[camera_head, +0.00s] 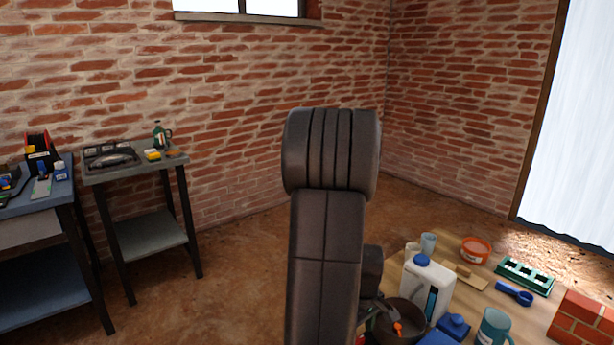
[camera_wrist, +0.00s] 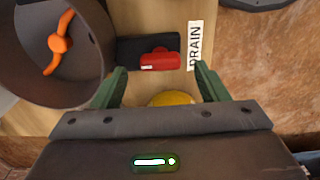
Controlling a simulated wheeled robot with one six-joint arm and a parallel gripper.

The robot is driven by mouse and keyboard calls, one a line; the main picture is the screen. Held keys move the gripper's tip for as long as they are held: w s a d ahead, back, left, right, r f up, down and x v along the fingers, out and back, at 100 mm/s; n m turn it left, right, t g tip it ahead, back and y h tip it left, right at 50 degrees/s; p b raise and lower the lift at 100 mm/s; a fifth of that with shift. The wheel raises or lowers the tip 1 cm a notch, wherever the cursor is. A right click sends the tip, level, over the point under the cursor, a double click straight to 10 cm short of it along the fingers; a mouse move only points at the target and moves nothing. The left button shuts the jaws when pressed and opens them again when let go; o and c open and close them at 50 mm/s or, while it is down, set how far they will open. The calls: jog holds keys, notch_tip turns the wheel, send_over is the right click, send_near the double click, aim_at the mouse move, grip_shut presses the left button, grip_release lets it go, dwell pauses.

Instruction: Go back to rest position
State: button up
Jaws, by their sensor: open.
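My gripper (camera_wrist: 160,78) shows in the wrist view with its two green fingers spread apart. Nothing is held between them. Beyond the fingertips a red item (camera_wrist: 160,61) lies on a black piece on a wooden surface, beside a white label reading DRAIN (camera_wrist: 195,45). A yellow round thing (camera_wrist: 172,98) shows between the fingers, partly hidden by my gripper's body. In the head view my raised arm fills the middle and hides most of my gripper, which is low near the dark bowl.
The wooden table (camera_head: 452,250) at lower right holds a white jug (camera_head: 426,285), a dark bowl (camera_head: 400,322), a blue mug (camera_head: 493,328), an orange tub (camera_head: 475,250), a green tray (camera_head: 525,276) and bricks (camera_head: 585,320). A small bench (camera_head: 150,240) stands left. Floor between is clear.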

notch_tip(320, 180, up, 12)
jog(key=p, duration=0.3)
notch_tip(320, 180, down, 14)
jog(key=b, duration=0.4)
jog(key=shift+s+f, duration=0.1)
jog(key=shift+f, duration=0.05)
jog(key=shift+m, duration=0.3)
jog(key=m, duration=0.4)
jog(key=m+b, duration=0.1)
jog(key=m, duration=0.3)
jog(key=shift+m, duration=0.3)
jog(key=m+b, duration=0.2)
jog(key=m, duration=0.5)
jog(key=shift+m+b, duration=0.35)
jog(key=shift+m, duration=0.65)
jog(key=shift+a+r, duration=0.1)
jog(key=shift+r, duration=0.1)
